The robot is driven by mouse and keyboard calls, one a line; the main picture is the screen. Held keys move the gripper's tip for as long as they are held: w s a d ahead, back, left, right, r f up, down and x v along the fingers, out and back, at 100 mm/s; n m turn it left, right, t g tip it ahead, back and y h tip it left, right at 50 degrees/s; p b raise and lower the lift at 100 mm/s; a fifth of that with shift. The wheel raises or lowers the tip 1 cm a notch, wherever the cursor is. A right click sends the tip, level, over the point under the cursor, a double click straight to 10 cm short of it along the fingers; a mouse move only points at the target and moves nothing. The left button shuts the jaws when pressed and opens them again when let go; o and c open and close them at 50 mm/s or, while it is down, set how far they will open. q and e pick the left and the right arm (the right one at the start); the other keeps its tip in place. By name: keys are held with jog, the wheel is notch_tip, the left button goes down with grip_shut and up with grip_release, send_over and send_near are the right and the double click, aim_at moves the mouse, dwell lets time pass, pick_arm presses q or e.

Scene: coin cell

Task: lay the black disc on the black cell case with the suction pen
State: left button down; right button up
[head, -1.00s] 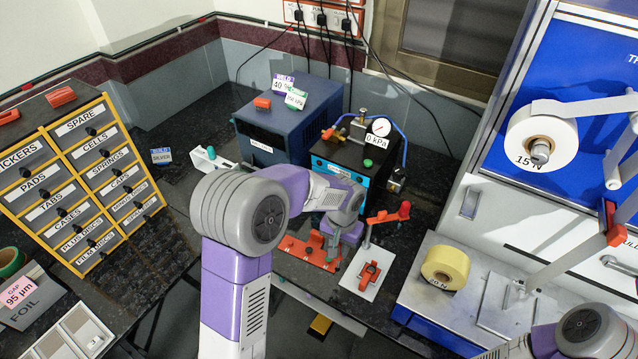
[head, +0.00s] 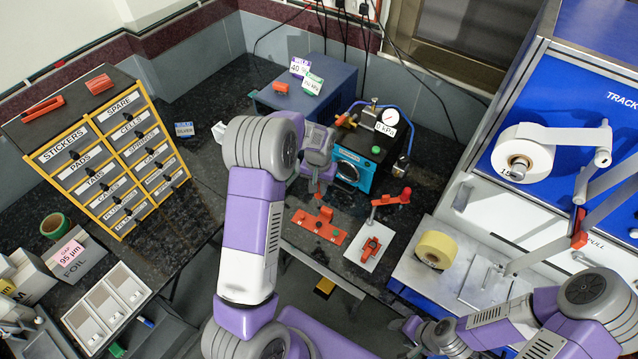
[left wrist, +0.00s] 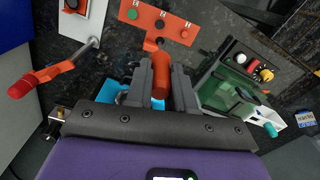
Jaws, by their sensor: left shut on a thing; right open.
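My left gripper (left wrist: 162,72) is shut on the orange suction pen (left wrist: 160,84), which shows between its fingers in the left wrist view. In the head view the orange pen (head: 318,190) hangs below my left wrist, behind the orange plate. The orange plate (head: 318,226) lies on the dark bench. In the left wrist view it carries a green round spot (left wrist: 132,14) and a dark round piece (left wrist: 160,23); I cannot tell whether this is the black disc or the black cell case. My right gripper (head: 412,346) is open and empty at the bottom of the head view.
A white plate with an orange fixture (head: 370,247) and a red-handled lever (head: 390,198) stand right of the orange plate. Behind are the pump with a gauge (head: 389,123) and a blue box (head: 332,100). A labelled drawer cabinet (head: 110,165) stands left.

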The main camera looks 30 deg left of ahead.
pick_arm(q)
jog(key=b, duration=0.2)
send_over(319, 208)
notch_tip(319, 208, down, 5)
jog(key=shift+w+a, duration=0.15)
jog(key=shift+w+f, duration=0.1)
jog(key=shift+f, duration=0.2)
jog(key=shift+f+b, duration=0.45)
jog(key=shift+b, duration=0.1)
jog(key=shift+f+b, duration=1.25)
jog(key=shift+f, duration=0.85)
jog(key=shift+f+b, duration=0.35)
jog(key=shift+f, duration=0.1)
jog(key=shift+r, duration=0.15)
jog(key=shift+r+p, duration=1.95)
jog(key=shift+r, duration=1.25)
